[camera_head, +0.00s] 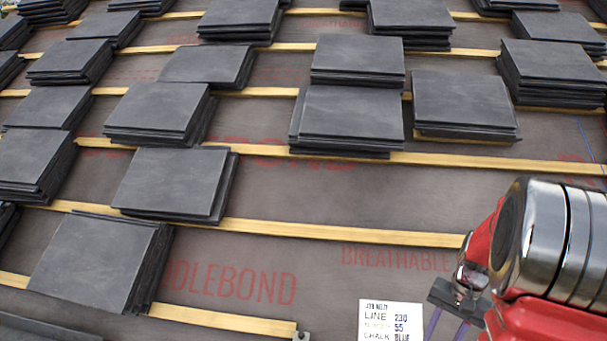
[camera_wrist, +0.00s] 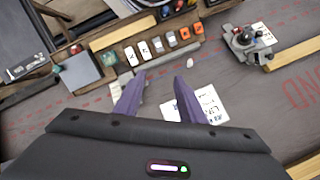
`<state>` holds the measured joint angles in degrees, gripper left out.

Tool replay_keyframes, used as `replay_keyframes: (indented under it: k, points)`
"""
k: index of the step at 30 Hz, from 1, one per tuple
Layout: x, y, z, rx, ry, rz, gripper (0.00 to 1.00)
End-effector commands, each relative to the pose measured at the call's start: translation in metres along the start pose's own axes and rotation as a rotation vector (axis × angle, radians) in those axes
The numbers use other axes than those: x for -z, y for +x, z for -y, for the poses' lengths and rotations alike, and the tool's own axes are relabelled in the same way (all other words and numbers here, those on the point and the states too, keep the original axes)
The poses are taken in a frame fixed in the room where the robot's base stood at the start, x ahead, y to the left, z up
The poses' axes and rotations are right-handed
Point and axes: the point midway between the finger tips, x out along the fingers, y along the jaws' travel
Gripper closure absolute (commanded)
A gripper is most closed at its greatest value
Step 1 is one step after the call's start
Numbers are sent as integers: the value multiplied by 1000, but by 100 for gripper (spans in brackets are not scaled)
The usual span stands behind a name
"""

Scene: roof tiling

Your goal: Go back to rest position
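My gripper (camera_wrist: 158,88) shows in the wrist view with its two purple fingers apart and nothing between them. In the head view my gripper (camera_head: 447,325) is at the lower right, below the lowest fully visible batten, with its fingertips cut off by the frame edge. A white job card (camera_head: 390,320) printed with line and chalk notes lies on the membrane to its left. The card also shows in the wrist view (camera_wrist: 205,104), partly hidden behind the right finger.
Several stacks of dark slates (camera_head: 350,115) rest along wooden battens (camera_head: 340,233) on the grey membrane. In the wrist view, a wooden tray (camera_wrist: 122,54) holds several small orange and white items. A grey tool (camera_wrist: 248,42) sits at a batten's end. Bare membrane lies around the card.

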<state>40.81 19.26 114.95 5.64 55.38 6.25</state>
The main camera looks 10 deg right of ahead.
Motion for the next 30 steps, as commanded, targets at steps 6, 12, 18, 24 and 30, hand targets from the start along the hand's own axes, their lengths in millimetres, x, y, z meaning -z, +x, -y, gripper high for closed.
replay_keyframes:
  k: [6,12,18,24,30]
  points:
    - [-36,-28,26,-18,-125,-67,64]
    - [-69,-49,45,-31,-235,-128,64]
    - [-102,-67,62,-38,-339,-190,64]
    - [-136,-81,76,-41,-443,-254,64]
    - [-170,-93,87,-35,-539,-321,64]
